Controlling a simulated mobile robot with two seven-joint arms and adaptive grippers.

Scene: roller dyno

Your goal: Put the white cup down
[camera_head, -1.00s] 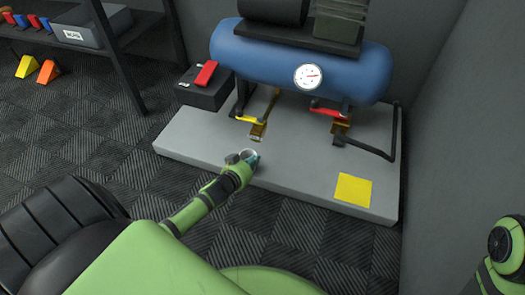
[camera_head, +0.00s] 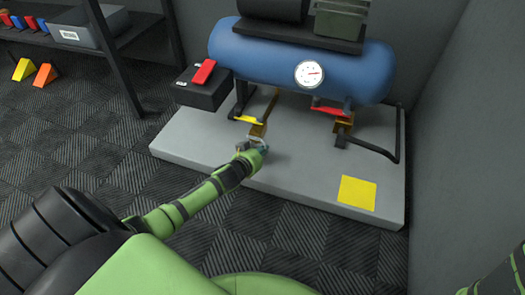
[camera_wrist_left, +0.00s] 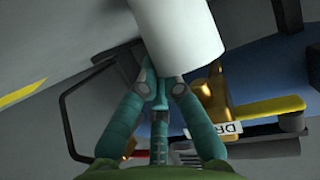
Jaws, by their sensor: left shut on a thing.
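The white cup (camera_wrist_left: 180,35) shows large at the top of the left wrist view, a plain white cylinder. My left gripper (camera_wrist_left: 162,86) is shut on it, its two fingertips at the cup's near side. In the head view my left gripper (camera_head: 256,146) is over the grey platform (camera_head: 290,180), just in front of the left brass valve (camera_head: 258,129). The cup is small and mostly hidden there. I cannot tell whether it touches the platform. My right gripper is out of view; only part of that arm shows at the lower right.
A blue tank (camera_head: 300,62) with a gauge stands over the platform. A yellow valve handle (camera_head: 247,119) is close to my left gripper, and a red handle (camera_head: 328,109) is farther right. A yellow square (camera_head: 357,193) lies on the platform's right, with bare room left of it.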

